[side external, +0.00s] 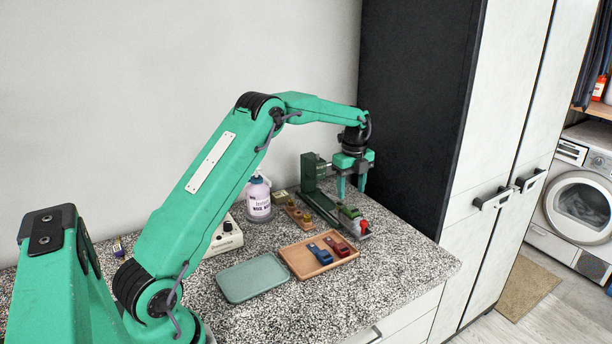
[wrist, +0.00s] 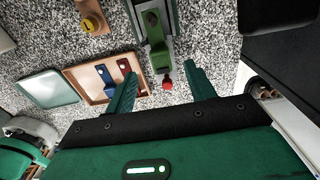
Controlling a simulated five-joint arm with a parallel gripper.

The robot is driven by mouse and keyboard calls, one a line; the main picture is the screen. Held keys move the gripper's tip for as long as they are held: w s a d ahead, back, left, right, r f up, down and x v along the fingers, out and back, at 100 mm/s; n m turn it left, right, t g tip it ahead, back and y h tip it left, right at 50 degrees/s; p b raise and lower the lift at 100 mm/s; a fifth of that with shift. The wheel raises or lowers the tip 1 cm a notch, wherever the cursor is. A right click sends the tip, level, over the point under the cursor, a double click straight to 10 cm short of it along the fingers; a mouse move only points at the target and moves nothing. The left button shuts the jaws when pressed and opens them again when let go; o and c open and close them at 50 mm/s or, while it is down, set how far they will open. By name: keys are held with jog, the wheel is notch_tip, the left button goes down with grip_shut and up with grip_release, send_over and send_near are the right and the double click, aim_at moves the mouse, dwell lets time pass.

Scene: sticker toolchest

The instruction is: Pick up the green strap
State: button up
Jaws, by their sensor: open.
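The green strap (side external: 349,211) sits on the long base of a green and grey bench fixture (side external: 309,172), near its front end. In the wrist view the green strap (wrist: 159,50) lies along the fixture, with a red knob (wrist: 167,84) just beyond its end. My gripper (side external: 351,194) points down above the strap, open and empty. In the wrist view my gripper (wrist: 160,70) has one finger on each side of the strap's knob end, apart from it. The exact height gap is hard to tell.
A wooden tray (side external: 292,270) holds a blue piece (side external: 320,254) and a red piece (side external: 337,246). Left of it lies a grey-green tray (side external: 254,279). A white bottle (side external: 259,201) and a white box (side external: 226,236) stand behind. A dark cabinet (side external: 413,100) rises at right.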

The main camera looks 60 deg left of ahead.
aim_at(350, 207)
jog(key=shift+f, duration=0.25)
jog(key=shift+f, duration=2.55)
jog(key=c, duration=1.1)
